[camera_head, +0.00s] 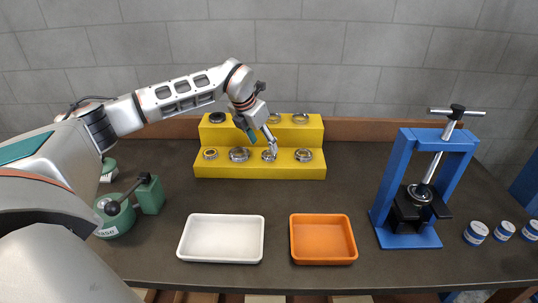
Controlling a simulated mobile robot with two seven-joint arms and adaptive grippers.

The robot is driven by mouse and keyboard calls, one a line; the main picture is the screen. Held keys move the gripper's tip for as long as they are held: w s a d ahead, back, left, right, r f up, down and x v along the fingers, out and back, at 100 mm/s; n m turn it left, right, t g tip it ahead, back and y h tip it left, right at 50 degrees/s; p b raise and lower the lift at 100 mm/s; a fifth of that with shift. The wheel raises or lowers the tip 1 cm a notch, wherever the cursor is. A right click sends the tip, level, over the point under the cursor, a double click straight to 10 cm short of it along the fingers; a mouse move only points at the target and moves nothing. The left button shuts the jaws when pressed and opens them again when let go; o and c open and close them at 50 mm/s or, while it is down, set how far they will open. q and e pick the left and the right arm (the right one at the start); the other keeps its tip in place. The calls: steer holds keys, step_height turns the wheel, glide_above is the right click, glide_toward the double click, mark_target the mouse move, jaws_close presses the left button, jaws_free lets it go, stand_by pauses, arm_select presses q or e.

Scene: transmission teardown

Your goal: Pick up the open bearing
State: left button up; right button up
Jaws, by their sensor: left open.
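A yellow two-step stand (315,170) at the back of the table holds several ring-shaped bearings. On the lower step are a small ring with a yellowish tone (210,154), a wider bearing (239,154), a bearing (269,156) partly hidden by my gripper, and another bearing (303,155) at the right. I cannot tell which one is the open bearing. My left gripper (271,146) is open and points down at the third lower-step bearing, with its fingertips close above or at it; contact cannot be told. My right gripper is out of view.
The upper step holds a dark ring (217,117) and paler rings (300,118). A white tray (188,240) and an orange tray (323,260) stand in front, both empty. A blue press (387,190) stands right, near several small jars (475,233). Green items (151,195) stand left.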

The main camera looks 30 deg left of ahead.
mark_target(264, 156)
arm_select(q)
steer(key=x, duration=0.5)
steer(key=shift+w+p, duration=0.15)
steer(key=shift+p, duration=0.2)
steer(key=shift+r, duration=0.1)
steer(key=c, duration=1.3)
steer(key=shift+o, duration=0.2)
steer(key=shift+r, duration=0.1)
